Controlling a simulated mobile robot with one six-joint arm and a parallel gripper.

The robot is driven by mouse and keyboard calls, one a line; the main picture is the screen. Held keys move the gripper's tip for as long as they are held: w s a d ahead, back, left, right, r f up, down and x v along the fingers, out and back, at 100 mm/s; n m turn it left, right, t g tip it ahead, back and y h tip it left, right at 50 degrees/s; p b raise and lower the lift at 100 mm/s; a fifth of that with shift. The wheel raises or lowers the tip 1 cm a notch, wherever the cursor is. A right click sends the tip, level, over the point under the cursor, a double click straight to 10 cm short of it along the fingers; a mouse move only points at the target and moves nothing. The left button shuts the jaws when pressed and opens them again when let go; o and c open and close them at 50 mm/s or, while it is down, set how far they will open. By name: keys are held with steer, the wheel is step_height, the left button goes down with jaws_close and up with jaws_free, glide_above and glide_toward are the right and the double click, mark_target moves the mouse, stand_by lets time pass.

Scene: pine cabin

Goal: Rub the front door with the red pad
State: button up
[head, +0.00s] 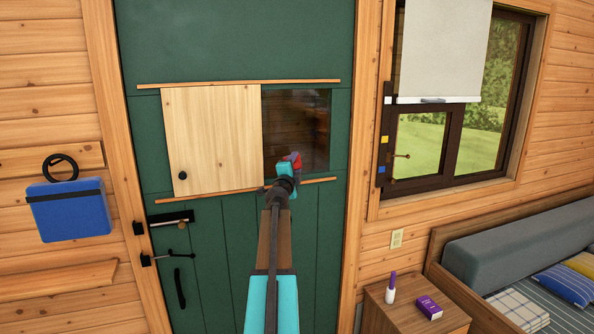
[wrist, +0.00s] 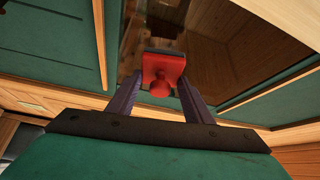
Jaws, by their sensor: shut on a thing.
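The front door (head: 220,260) is dark green and shut, with a small window (head: 310,115) and a pale wooden sliding panel (head: 215,140) covering the left part of its opening. My gripper (wrist: 158,92) is shut on the red pad (wrist: 163,72), holding it by its round knob. In the head view the red pad (head: 295,160) shows at the end of my arm, in front of the window's lower part. The wrist view shows the pad against the dark glass; I cannot tell whether it touches.
Black latches (head: 172,217) and a handle (head: 179,288) are on the door's left side. A blue box (head: 68,212) hangs on the left wall. A nightstand (head: 400,315) with a purple box (head: 429,307) and a sofa (head: 520,250) stand to the right, below a window.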

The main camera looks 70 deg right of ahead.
steer(key=shift+w+d+b, duration=0.6)
steer(key=shift+w+d, duration=0.35)
steer(key=shift+d, duration=0.15)
steer(key=shift+w+d, duration=0.6)
steer(key=shift+d, duration=0.2)
stand_by(0.8)
steer(key=shift+s, duration=0.1)
steer(key=shift+s+d+p, duration=0.55)
steer(key=shift+s+p, duration=0.05)
steer(key=shift+s, duration=0.15)
steer(key=shift+s+d+p, duration=0.55)
steer(key=shift+s+p, duration=0.05)
steer(key=shift+s, duration=0.15)
steer(key=shift+s+d+p, duration=0.7)
steer(key=shift+s+d, duration=0.65)
steer(key=shift+s, duration=0.05)
